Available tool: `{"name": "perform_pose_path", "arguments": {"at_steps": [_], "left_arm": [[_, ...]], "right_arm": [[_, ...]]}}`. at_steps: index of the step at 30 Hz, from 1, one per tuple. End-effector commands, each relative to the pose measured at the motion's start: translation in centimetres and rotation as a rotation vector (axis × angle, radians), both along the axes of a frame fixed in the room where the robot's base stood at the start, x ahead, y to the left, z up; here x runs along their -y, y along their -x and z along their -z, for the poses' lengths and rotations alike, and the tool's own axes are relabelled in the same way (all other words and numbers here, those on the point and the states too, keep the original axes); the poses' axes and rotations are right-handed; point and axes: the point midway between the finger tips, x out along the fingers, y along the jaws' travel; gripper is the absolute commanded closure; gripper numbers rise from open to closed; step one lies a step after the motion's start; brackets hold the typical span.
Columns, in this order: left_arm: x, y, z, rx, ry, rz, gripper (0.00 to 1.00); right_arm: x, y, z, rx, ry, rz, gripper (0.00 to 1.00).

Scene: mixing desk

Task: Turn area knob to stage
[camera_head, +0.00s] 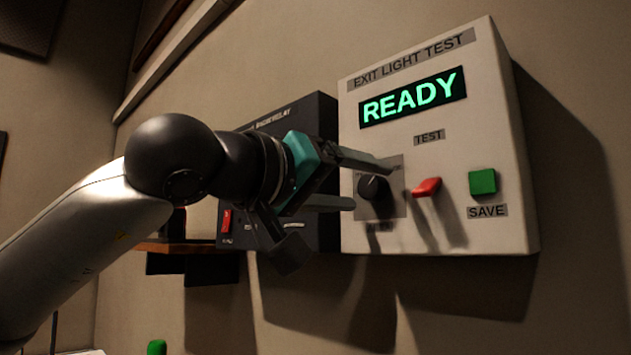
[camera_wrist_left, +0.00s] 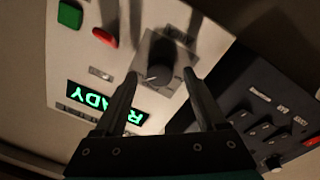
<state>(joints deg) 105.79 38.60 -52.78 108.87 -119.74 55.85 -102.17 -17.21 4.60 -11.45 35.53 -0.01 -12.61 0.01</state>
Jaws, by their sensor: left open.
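The area knob (camera_head: 374,191) is a round black knob on a grey square plate, low on the left of the white "EXIT LIGHT TEST" box (camera_head: 505,130). The label beneath it is partly unreadable. My left gripper (camera_head: 371,185) is open, with its two fingers pointing at the knob from the left. In the left wrist view the knob (camera_wrist_left: 157,68) sits between the fingertips (camera_wrist_left: 160,74), with a small pale mark on its face. I cannot tell whether the fingers touch it, or which position it points to. My right gripper is not in view.
The box has a green "READY" display (camera_head: 412,97), a red test switch (camera_head: 427,187) right of the knob and a green save button (camera_head: 483,181). A black panel (camera_wrist_left: 268,105) with several switches stands left of the box, behind my gripper in the head view.

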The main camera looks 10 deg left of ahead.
Motion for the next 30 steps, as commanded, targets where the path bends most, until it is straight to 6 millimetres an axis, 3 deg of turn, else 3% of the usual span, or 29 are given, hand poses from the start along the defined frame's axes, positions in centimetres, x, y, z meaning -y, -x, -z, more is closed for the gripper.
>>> {"name": "perform_pose_path", "arguments": {"at_steps": [18,30], "left_arm": [[-8.1,10.0,0.6,0.003,0.000,-0.003,0.27],[-9.0,11.3,0.7,0.001,-0.003,-0.001,0.27]], "right_arm": [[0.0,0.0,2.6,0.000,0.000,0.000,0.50],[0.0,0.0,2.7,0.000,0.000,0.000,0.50]]}}
